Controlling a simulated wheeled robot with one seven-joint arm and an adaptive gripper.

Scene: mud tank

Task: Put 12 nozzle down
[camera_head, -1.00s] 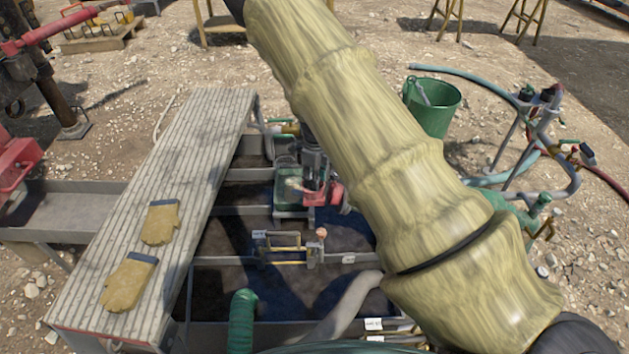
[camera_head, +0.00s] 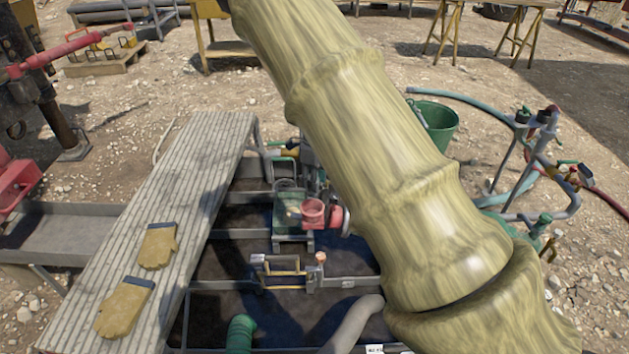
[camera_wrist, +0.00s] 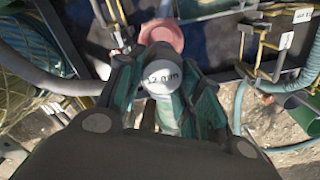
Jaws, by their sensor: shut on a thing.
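The 12 nozzle (camera_wrist: 163,80) shows in the wrist view as a pale round end marked "12 mm", with a lighter body below it. My gripper (camera_wrist: 164,98) is shut on it, with a green-and-dark finger on each side. A pinkish-red round part (camera_wrist: 162,34) lies just beyond the nozzle in that view; I cannot tell whether they touch. In the head view my sleeved arm hides the gripper and the nozzle. A red cup-like part (camera_head: 313,212) sits over the mud tank (camera_head: 236,234), left of my arm.
A slatted walkway (camera_head: 190,190) with two yellow gloves (camera_head: 158,246) runs along the tank's left. A metal handled frame (camera_head: 280,285) crosses the tank. A green hose (camera_head: 240,334) and grey pipe (camera_head: 354,325) are in front. A green bucket (camera_head: 440,125) stands behind right.

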